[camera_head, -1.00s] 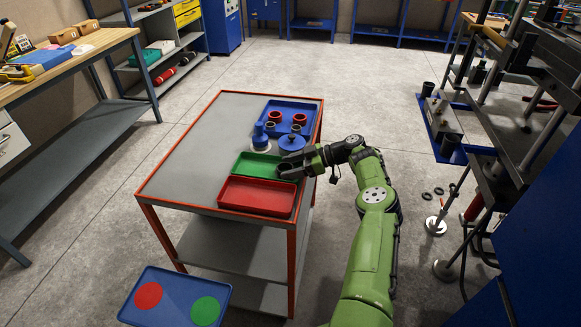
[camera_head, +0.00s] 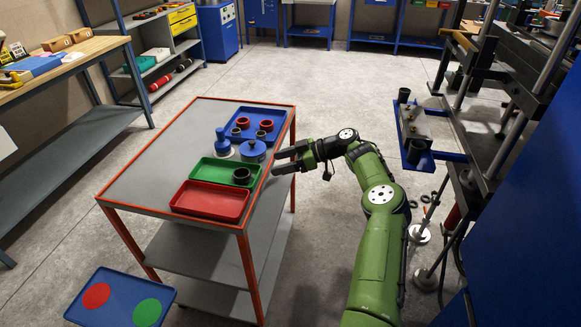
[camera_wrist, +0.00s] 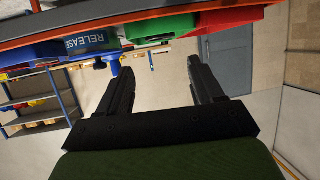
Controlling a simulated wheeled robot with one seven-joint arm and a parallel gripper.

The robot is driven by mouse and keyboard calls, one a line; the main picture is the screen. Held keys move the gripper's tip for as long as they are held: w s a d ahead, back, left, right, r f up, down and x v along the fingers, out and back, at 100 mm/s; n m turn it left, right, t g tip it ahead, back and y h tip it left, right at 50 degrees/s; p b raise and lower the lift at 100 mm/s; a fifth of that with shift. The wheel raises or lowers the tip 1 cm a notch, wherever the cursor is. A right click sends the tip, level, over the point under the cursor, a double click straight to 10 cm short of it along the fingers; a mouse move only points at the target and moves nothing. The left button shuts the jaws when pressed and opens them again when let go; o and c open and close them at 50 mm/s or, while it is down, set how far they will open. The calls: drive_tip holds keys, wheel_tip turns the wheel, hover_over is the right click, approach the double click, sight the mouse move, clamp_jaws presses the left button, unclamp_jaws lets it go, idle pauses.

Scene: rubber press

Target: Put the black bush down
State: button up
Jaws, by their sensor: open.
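A black bush (camera_head: 242,176) stands in the right end of the green tray (camera_head: 215,171) on the cart. My gripper (camera_head: 284,161) is just right of the cart's edge, apart from the bush. Its jaws are open and empty, with both fingers (camera_wrist: 160,85) spread in the wrist view. The bush does not show clearly in the wrist view, where the green tray (camera_wrist: 160,28) appears only at its edge.
A red tray (camera_head: 209,202) lies in front of the green one. Behind are a blue pot (camera_head: 253,152), a blue bottle (camera_head: 222,144) and a blue tray (camera_head: 262,119) with red and dark rings. The press (camera_head: 490,110) stands at the right.

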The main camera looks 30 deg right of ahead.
drive_tip(key=s+a+r+n+g+h, duration=0.1)
drive_tip(key=a+r+g+h, duration=0.35)
drive_tip(key=a, duration=1.05)
drive_tip(key=s+a+r+m+g+h, duration=0.1)
drive_tip(key=s+a+r+g+h, duration=0.15)
drive_tip(key=s+a+r, duration=0.45)
drive_tip(key=s+r+m+t+h, duration=0.1)
drive_tip(key=s+m+t+h, duration=0.2)
drive_tip(key=s+m, duration=0.7)
drive_tip(key=s+t, duration=0.1)
drive_tip(key=s, duration=1.8)
drive_tip(key=shift+a+r+h, duration=0.2)
drive_tip(key=shift+a+h, duration=0.1)
drive_tip(key=shift+h, duration=0.1)
